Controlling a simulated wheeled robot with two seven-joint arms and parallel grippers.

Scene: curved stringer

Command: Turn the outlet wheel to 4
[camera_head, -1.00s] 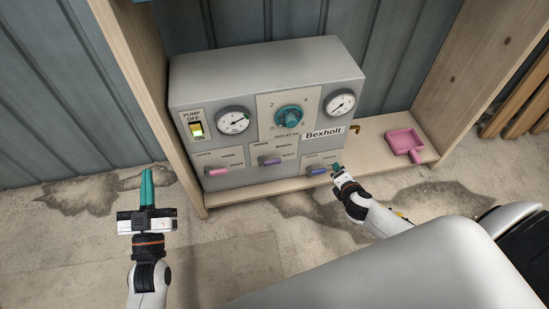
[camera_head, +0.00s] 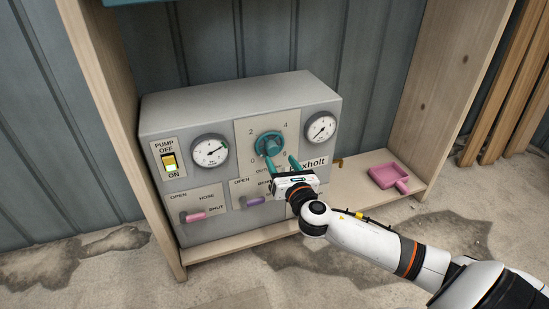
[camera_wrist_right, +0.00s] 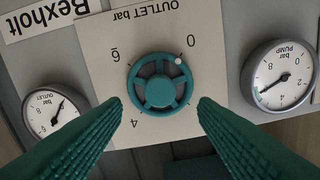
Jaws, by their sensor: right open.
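The teal outlet wheel (camera_head: 270,145) is on the front of the grey Bexholt panel (camera_head: 240,95). It also shows whole in the right wrist view (camera_wrist_right: 160,85), where the panel appears upside down. A white dot on the wheel's rim points toward the 0 mark; the 4 (camera_wrist_right: 134,124) and 6 also show there, and the 2 is hidden. My right gripper (camera_head: 281,158) is open in front of the wheel. In the right wrist view its teal fingers (camera_wrist_right: 159,104) are spread wider than the wheel, with nothing between them. My left gripper is out of view.
A pump switch (camera_head: 169,162), two gauges (camera_head: 210,151) and (camera_head: 321,128), and pink (camera_head: 194,216) and purple (camera_head: 254,201) levers surround the wheel. Wooden side boards flank the panel. A pink scoop (camera_head: 390,176) lies on the shelf at the right.

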